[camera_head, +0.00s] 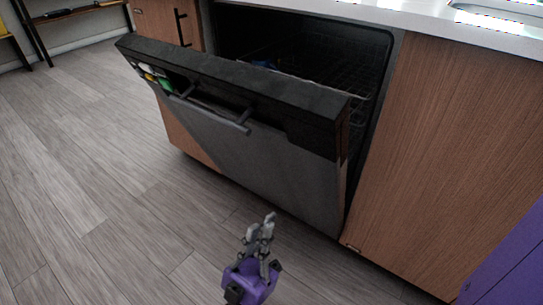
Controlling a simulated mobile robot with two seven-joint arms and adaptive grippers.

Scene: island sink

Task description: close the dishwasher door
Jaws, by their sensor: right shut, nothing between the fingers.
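The dishwasher door (262,165) is grey with a black top edge and a bar handle (208,112). It stands partly open, tilted out from the dark dishwasher cavity (300,45). My right gripper (263,228) is purple with grey fingers and is at the bottom middle. It is shut and empty, in front of and below the door's lower part, and appears apart from it. My left gripper is not in view.
Brown wooden cabinet panels (455,150) stand right of the dishwasher, under a white countertop (430,18). A drawer front with a black handle (182,27) is at the left. The wooden floor (90,200) is clear at the left. A dark shelf (75,14) stands at the far left.

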